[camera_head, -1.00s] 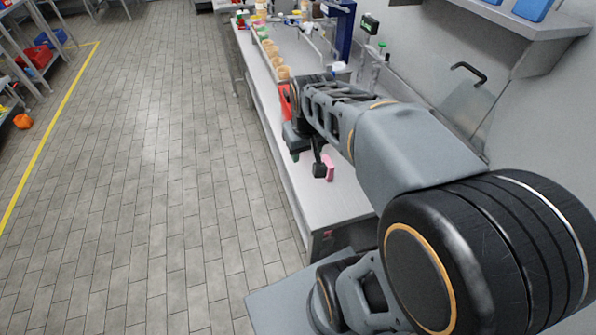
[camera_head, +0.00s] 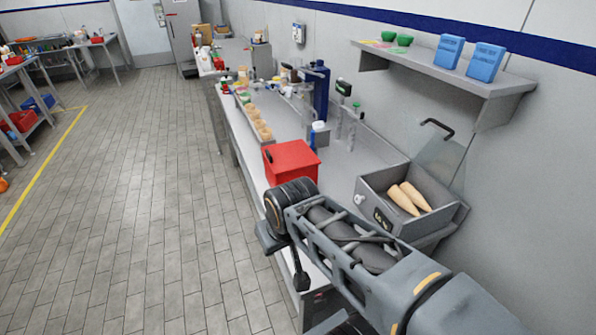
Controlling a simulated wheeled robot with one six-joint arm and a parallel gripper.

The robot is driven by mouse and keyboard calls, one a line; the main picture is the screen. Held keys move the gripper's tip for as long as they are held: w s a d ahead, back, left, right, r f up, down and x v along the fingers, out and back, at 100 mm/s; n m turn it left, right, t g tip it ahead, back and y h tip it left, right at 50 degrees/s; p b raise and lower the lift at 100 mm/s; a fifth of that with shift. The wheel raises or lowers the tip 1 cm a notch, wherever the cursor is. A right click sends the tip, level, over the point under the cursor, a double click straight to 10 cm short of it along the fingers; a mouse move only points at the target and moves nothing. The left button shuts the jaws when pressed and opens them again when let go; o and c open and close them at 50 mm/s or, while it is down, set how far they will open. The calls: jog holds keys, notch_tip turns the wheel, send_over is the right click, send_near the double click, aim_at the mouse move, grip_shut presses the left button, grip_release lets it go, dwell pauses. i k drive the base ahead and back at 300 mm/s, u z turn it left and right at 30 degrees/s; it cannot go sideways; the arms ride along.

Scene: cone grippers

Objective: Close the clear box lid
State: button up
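The clear lid (camera_head: 439,157) stands raised and tilted back towards the wall at the right, with a black bent handle (camera_head: 437,127) at its top. It belongs to a grey box (camera_head: 372,206) on the worktop, which is open at the top. Two tan cones (camera_head: 408,198) lie inside the box. My gripper (camera_head: 300,281) hangs at the front edge of the worktop, left of and nearer than the box, well away from the lid. Its fingers are small and partly hidden by my arm, so I cannot tell whether they are open.
A red box (camera_head: 291,161) stands on the worktop (camera_head: 345,165) left of the grey box. A wall shelf (camera_head: 445,71) with blue cartons (camera_head: 485,62) hangs above the lid. The floor (camera_head: 150,200) at left is clear.

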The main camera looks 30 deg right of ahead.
aim_at(451, 130)
jog(key=u, duration=0.1)
jog(key=k, duration=0.95)
jog(key=z, duration=1.2)
jog(key=i, duration=0.65)
jog(key=z, duration=0.1)
jog(key=k, duration=0.4)
jog(key=u, duration=0.1)
